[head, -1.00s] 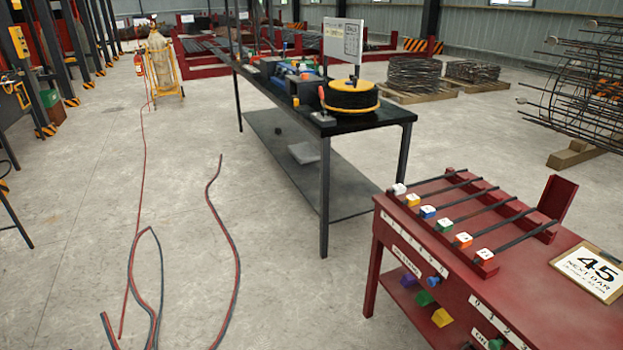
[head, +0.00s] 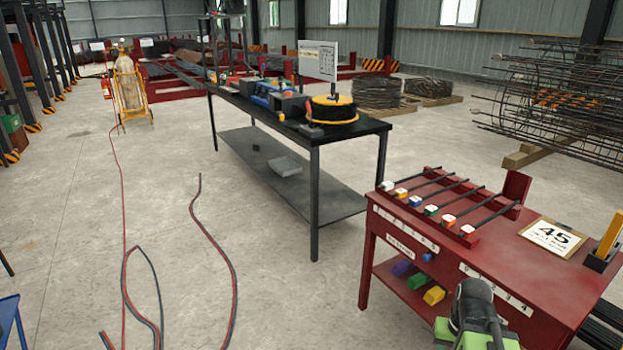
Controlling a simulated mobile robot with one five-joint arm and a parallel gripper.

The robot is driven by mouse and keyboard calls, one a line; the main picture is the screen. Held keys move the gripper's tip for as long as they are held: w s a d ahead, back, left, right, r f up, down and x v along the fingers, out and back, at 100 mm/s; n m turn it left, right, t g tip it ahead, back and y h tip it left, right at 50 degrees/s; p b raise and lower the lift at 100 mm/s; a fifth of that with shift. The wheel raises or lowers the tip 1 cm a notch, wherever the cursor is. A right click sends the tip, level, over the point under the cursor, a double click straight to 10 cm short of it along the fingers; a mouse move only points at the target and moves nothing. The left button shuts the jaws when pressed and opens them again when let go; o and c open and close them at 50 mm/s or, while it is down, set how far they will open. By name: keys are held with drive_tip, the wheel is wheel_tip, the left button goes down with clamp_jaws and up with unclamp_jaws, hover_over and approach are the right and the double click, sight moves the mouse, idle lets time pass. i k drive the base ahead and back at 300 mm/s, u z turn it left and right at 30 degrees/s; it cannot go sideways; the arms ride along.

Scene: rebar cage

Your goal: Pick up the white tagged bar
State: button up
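The white tagged bar (head: 414,179) lies at the far left end of a row of dark bars on a red rack. Its white tag block (head: 387,186) faces the front left edge of the red table (head: 500,262). Beside it lie bars with yellow-orange, blue, green, orange and red tag blocks. A dark and green part, seemingly of my arm, rises at the lower right in front of the table. No gripper fingers can be made out, and nothing touches the white tagged bar.
A sign reading 45 (head: 552,236) lies on the red table, with a yellow block in a dark holder (head: 604,246) at its right. A long black table (head: 350,133) stands behind. Hoses (head: 228,265) lie on the floor at left; open floor lies between.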

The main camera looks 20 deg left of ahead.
sight(387, 186)
drive_tip(key=z, duration=0.05)
drive_tip(key=i, duration=0.95)
drive_tip(key=u, duration=0.3)
drive_tip(key=k, duration=0.4)
drive_tip(key=u, duration=0.5)
drive_tip(key=i, duration=1.45)
drive_tip(key=u, duration=0.8)
drive_tip(key=i, duration=0.35)
drive_tip(key=u, duration=0.55)
